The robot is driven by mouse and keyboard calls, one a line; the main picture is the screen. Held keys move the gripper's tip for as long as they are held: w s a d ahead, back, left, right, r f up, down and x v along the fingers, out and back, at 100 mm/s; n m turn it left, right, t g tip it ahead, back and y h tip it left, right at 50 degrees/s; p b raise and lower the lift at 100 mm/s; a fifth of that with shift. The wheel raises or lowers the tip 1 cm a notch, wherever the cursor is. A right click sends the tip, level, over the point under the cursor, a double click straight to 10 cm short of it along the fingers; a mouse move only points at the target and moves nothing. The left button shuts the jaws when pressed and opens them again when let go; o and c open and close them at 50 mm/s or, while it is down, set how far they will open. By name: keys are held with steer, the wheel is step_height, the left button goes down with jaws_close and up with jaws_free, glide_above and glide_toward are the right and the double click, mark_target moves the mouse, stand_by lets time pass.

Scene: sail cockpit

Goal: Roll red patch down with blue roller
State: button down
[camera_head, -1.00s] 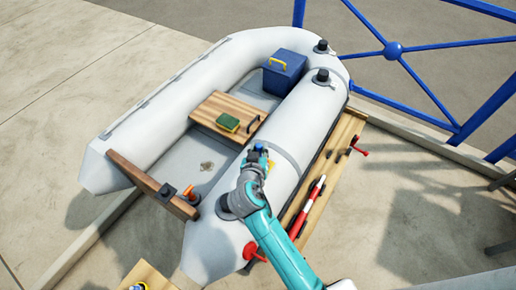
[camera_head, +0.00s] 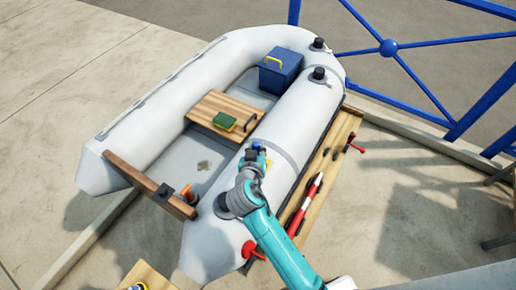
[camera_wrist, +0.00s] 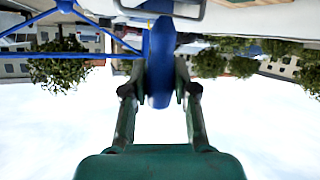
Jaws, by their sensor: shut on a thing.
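My gripper (camera_wrist: 160,92) is shut on the blue roller (camera_wrist: 160,60), which sits between the two fingers in the wrist view. A small blue part of the roller shows at the gripper. A bit of yellow shows beside it. I cannot make out the red patch; it may be hidden under my gripper and arm. Whether the roller touches the tube cannot be told.
A wooden seat (camera_head: 212,103) carries a green-and-yellow sponge (camera_head: 225,121). A blue box (camera_head: 283,72) stands in the bow. A plank (camera_head: 328,165) beside the right tube holds a red-and-white tube (camera_head: 306,203) and red-handled clamps. A blue railing (camera_head: 420,85) stands at right.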

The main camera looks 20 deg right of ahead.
steer(key=shift+w+a+f, duration=0.15)
steer(key=shift+w+a, duration=0.4)
steer(key=shift+w, duration=0.15)
steer(key=shift+s+d, duration=0.7)
steer(key=shift+s, duration=0.25)
stand_by(0.4)
steer(key=shift+w+a, duration=0.7)
steer(key=shift+w, duration=0.3)
stand_by(0.5)
steer(key=shift+s+d, duration=0.7)
steer(key=shift+s, duration=0.3)
steer(key=shift+w+a, duration=0.7)
steer(key=shift+w, duration=0.3)
stand_by(0.7)
steer(key=shift+s+d, duration=0.7)
steer(key=shift+s, duration=0.3)
stand_by(0.3)
steer(key=shift+w+a, duration=0.1)
steer(key=shift+w, duration=0.05)
stand_by(0.3)
